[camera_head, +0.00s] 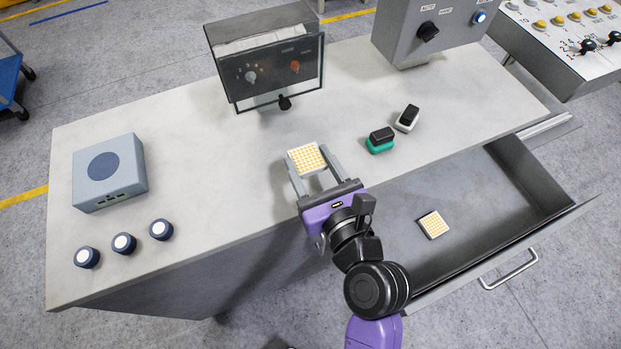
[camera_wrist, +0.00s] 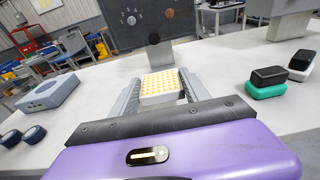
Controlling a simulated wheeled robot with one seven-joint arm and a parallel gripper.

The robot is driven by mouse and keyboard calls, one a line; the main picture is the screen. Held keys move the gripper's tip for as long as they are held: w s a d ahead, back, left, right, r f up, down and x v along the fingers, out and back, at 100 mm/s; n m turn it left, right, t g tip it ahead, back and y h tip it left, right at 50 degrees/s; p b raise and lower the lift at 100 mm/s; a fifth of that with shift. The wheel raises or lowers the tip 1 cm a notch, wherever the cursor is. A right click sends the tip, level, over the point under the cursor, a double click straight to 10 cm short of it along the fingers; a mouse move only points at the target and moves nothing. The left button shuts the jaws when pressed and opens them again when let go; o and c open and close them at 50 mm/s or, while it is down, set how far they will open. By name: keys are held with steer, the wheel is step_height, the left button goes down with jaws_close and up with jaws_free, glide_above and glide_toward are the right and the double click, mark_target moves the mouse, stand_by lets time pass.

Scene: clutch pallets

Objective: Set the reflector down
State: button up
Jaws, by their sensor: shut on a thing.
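The reflector is a small white block with a yellow-orange dotted top (camera_head: 306,159). It also shows in the wrist view (camera_wrist: 160,86), between the two grey fingers. My gripper (camera_head: 309,168) is shut on this reflector and holds it level over the pale worktop (camera_head: 215,160), near its front edge. I cannot tell whether the reflector's underside touches the worktop. A second, similar reflector (camera_head: 433,225) lies in the open drawer (camera_head: 490,200) to the right of my arm.
A blue-grey box (camera_head: 108,170) and several dark round knobs with white tops (camera_head: 124,243) are at left. A clear-fronted case (camera_head: 265,70) stands behind my gripper. Green-and-black (camera_head: 380,140) and black-and-white (camera_head: 407,118) blocks lie right. A control box (camera_head: 425,30) stands at the back. The worktop's middle is clear.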

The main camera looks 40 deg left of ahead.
mark_target(311, 185)
steer(key=shift+f+b, duration=0.7)
steer(key=shift+f, duration=2.3)
steer(key=shift+f, duration=0.1)
steer(key=o, duration=1.3)
steer(key=shift+o, duration=0.3)
steer(key=shift+d, duration=0.1)
steer(key=v, duration=1.2)
steer(key=shift+b, duration=0.45)
steer(key=shift+s, duration=0.1)
